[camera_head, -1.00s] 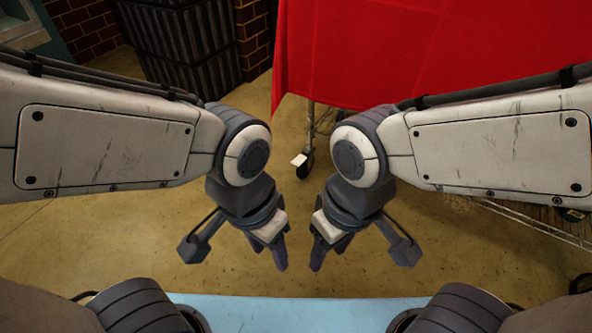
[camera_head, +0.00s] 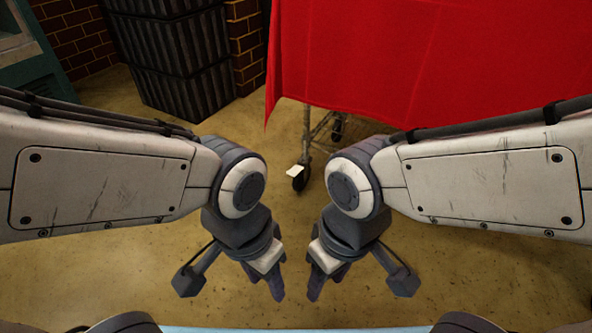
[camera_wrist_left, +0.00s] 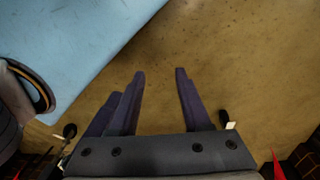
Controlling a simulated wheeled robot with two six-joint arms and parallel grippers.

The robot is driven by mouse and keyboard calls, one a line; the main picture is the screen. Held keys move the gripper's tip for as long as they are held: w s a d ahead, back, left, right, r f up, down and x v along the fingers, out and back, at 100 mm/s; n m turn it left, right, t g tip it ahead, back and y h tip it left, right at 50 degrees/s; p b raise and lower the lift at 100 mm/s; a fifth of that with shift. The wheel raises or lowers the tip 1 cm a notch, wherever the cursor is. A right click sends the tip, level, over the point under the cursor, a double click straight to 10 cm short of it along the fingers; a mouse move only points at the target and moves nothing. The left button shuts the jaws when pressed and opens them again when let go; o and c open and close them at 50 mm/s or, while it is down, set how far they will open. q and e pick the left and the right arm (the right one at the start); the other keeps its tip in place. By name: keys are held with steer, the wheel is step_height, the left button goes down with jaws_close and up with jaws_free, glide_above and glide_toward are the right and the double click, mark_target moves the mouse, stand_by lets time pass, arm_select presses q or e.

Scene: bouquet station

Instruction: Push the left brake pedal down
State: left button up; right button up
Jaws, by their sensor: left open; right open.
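A small white pedal tab (camera_head: 295,171) sits beside a dark caster wheel (camera_head: 299,179) at the foot of a metal leg, beneath the red cloth. It lies behind and between my grippers in the head view. My left gripper (camera_head: 263,284) is open and empty, pointing down, apart from the pedal. My right gripper (camera_head: 325,284) is open and empty, to its right. In the left wrist view the open left fingers (camera_wrist_left: 158,84) hang over floor. Small white tabs show there at right (camera_wrist_left: 230,126) and far left (camera_wrist_left: 58,137); I cannot tell which is the left pedal.
A red cloth (camera_head: 430,65) covers the stand above the wheels. Stacked dark crates (camera_head: 180,60) stand at the back left against a brick wall (camera_head: 80,42). The yellowish floor (camera_head: 120,275) is clear around the grippers.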

arm_select(q)
steer(key=shift+r, duration=0.15)
steer(key=c, duration=0.5)
steer(key=shift+r+p, duration=0.35)
steer(key=shift+p, duration=0.15)
jaws_close()
step_height(320, 180, up, 16)
steer(key=p, duration=1.6)
steer(key=shift+r, duration=0.2)
